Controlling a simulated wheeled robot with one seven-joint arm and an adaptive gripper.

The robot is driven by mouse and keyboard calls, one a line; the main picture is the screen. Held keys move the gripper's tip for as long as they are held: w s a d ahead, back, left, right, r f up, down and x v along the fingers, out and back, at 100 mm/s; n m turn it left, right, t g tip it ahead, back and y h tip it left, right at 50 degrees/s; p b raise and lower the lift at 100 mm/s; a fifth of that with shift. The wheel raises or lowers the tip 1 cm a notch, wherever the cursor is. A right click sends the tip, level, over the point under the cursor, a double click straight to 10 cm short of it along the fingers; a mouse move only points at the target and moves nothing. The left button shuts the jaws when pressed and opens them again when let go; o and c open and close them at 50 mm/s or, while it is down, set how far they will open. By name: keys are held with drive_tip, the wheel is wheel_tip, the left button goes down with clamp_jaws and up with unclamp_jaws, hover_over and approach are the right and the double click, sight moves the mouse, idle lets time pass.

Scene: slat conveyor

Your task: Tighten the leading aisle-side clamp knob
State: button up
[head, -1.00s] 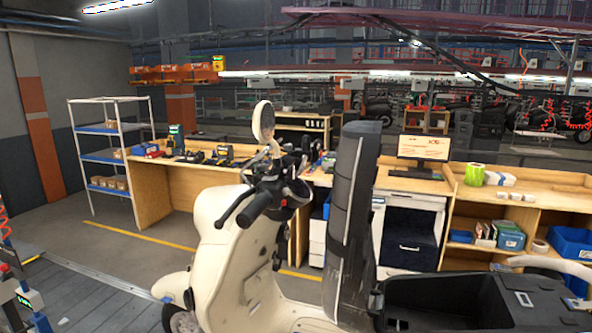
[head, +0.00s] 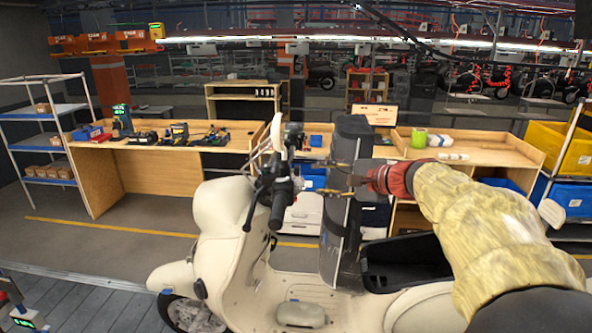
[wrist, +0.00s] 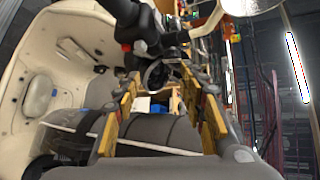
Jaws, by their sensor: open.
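No clamp knob can be made out in either view. The cream scooter (head: 225,220) stands side-on on the slat conveyor (head: 85,305), its front wheel (head: 190,312) at the lower left, partly cut off by the frame. My gripper (head: 328,178) reaches in from the right, at handlebar height, in front of the upright dark seat. In the wrist view my gripper (wrist: 168,95) is open, with yellow pads on both fingers and nothing held. Beyond the fingers are the scooter's handlebar (wrist: 148,30) and cream front shield (wrist: 60,60).
The raised dark seat (head: 345,225) and open storage bin (head: 405,262) are close to my arm. A mirror (wrist: 250,5) juts out at the wrist view's top. A post with a green display (head: 25,318) stands lower left. Workbenches (head: 175,170) line the back; the floor before them is clear.

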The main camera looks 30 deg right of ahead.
sight(297, 171)
drive_tip(key=w+a, duration=0.2)
drive_tip(key=w, duration=0.5)
drive_tip(key=shift+w+f+m+t+p, duration=0.3)
drive_tip(key=shift+f+m+p, duration=0.05)
drive_tip(key=shift+m+p, duration=0.1)
drive_tip(key=shift+c, duration=0.6)
clamp_jaws()
